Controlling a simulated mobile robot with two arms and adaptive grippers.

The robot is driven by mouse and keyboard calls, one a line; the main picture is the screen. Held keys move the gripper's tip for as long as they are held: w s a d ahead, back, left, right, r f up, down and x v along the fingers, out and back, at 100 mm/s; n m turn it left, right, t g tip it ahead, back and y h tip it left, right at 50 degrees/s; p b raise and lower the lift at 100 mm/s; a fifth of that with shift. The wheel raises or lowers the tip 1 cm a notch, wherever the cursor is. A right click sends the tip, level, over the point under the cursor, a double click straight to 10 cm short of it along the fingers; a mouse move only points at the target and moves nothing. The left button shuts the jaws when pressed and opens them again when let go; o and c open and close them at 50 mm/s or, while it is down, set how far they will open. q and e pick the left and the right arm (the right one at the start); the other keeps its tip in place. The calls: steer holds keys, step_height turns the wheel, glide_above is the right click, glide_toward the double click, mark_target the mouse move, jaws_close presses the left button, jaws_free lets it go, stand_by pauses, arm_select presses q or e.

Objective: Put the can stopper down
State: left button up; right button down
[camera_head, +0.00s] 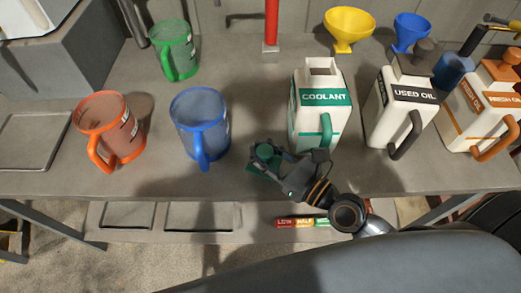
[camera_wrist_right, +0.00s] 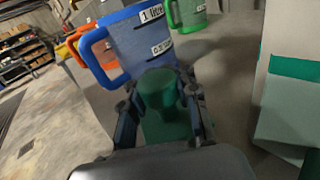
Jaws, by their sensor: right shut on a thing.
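My right gripper (camera_head: 268,158) is shut on a dark green can stopper (camera_head: 263,170) near the front edge of the table, in front of the coolant can. In the right wrist view the green stopper (camera_wrist_right: 160,92) sits between the two fingers of the right gripper (camera_wrist_right: 160,105). I cannot tell whether the stopper touches the tabletop. The white coolant can (camera_head: 307,112) with a green label and handle stands just behind and to the right of the gripper, with an open top. My left gripper is not in view.
A blue jug (camera_head: 200,115) stands left of the gripper, with an orange jug (camera_head: 105,125) and a green jug (camera_head: 175,50) beyond. The used oil can (camera_head: 395,110) and fresh oil can (camera_head: 480,115) stand right. Yellow (camera_head: 348,25) and blue (camera_head: 410,30) funnels are behind. Table (camera_head: 190,182) is bare in front of the blue jug.

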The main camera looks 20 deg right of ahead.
steer(key=shift+f, duration=0.15)
steer(key=c, duration=1)
jaws_free()
